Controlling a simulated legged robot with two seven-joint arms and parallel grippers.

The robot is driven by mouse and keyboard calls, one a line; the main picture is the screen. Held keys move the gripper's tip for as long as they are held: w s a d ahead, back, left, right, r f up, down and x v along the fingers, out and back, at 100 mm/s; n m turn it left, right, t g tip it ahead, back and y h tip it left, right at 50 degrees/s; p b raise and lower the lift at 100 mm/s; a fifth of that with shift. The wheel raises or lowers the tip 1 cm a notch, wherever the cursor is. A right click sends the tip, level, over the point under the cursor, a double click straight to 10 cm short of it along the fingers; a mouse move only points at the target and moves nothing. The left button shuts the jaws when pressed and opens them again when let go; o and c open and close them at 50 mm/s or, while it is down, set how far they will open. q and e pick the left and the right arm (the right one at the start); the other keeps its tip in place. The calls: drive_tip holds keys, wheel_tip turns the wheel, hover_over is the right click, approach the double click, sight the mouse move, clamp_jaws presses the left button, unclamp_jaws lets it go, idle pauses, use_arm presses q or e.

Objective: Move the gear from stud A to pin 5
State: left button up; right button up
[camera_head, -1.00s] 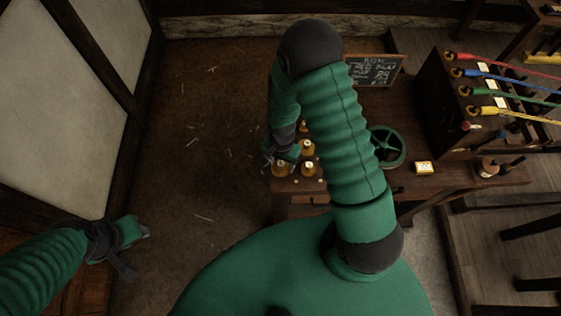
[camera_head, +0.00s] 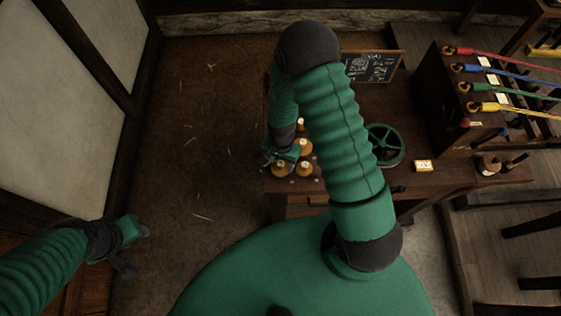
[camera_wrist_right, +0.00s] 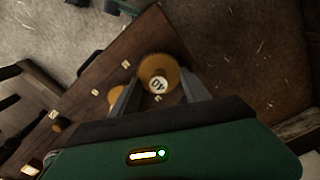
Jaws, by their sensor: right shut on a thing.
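Several round brass-coloured gears stand close together at the left end of the dark wooden bench, among them a front gear (camera_head: 306,168) and one behind it (camera_head: 302,147). My right gripper (camera_head: 271,160) reaches down at the bench's left edge. In the right wrist view its two fingers (camera_wrist_right: 162,98) are shut on a brass gear (camera_wrist_right: 162,66) with a white label bearing dark characters. I cannot tell whether this gear is still on its stud. Pin 5 cannot be made out. My left gripper (camera_head: 127,262) hangs empty over the floor; its jaw opening is unclear.
A green spoked wheel (camera_head: 384,145) and a yellow-and-white block (camera_head: 424,166) are on the bench (camera_head: 400,110). A chalkboard (camera_head: 373,66) stands at its back. A dark rack (camera_head: 437,95) with coloured ropes is on the right. The floor left of the bench is open.

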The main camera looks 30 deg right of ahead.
use_arm(q)
drive_tip(key=shift+a+f, duration=0.1)
drive_tip(key=shift+a, duration=0.1)
use_arm(e)
drive_tip(key=shift+a, duration=0.1)
drive_tip(key=shift+a+f, duration=0.1)
use_arm(q)
drive_tip(key=shift+a+f, duration=0.15)
drive_tip(key=shift+f, duration=0.05)
use_arm(e)
drive_tip(key=shift+a+f, duration=0.15)
drive_tip(key=shift+f, duration=0.1)
drive_tip(key=o, duration=1.7)
